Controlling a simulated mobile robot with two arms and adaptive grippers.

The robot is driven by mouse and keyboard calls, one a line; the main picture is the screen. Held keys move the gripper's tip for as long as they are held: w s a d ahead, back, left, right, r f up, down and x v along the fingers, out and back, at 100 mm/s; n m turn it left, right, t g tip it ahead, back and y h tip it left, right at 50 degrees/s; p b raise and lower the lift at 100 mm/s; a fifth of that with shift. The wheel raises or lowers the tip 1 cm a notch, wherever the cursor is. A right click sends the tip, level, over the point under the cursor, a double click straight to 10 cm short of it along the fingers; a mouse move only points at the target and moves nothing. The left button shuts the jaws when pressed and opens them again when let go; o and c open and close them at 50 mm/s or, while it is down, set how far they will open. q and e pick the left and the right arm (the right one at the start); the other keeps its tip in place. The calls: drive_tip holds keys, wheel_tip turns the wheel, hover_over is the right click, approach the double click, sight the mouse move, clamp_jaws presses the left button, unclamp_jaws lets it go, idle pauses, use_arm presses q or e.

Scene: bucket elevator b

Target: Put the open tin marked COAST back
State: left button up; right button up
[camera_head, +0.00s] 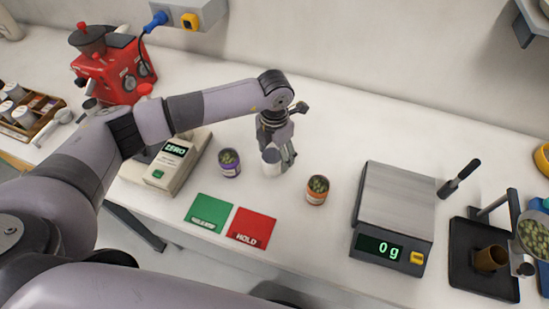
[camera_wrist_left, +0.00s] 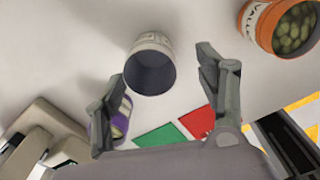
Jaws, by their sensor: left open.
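A white tin (camera_head: 271,164) stands on the bench; in the left wrist view (camera_wrist_left: 150,66) its mouth is open, its inside dark and apparently empty, its lettering too blurred to read. My left gripper (camera_head: 284,155) is open, low over the bench, with its fingers close beside this tin; contact cannot be told. A purple-labelled open tin (camera_head: 229,163) with green contents stands to the left. An orange-labelled open tin (camera_head: 317,189) with green contents stands to the right. COAST is not readable on any tin. My right gripper is out of view.
A green mat (camera_head: 209,211) and a red mat marked HOLD (camera_head: 251,228) lie bare in front. A scale (camera_head: 395,210) reading 0 g stands right, a device marked ZERO (camera_head: 168,160) left. A red grinder (camera_head: 110,68) and wooden rack (camera_head: 29,112) are further left.

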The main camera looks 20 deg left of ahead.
use_arm(q)
wheel_tip(320, 180, up, 10)
drive_tip(key=b, duration=0.2)
drive_tip(key=shift+f, duration=0.15)
drive_tip(key=shift+s+d, duration=0.1)
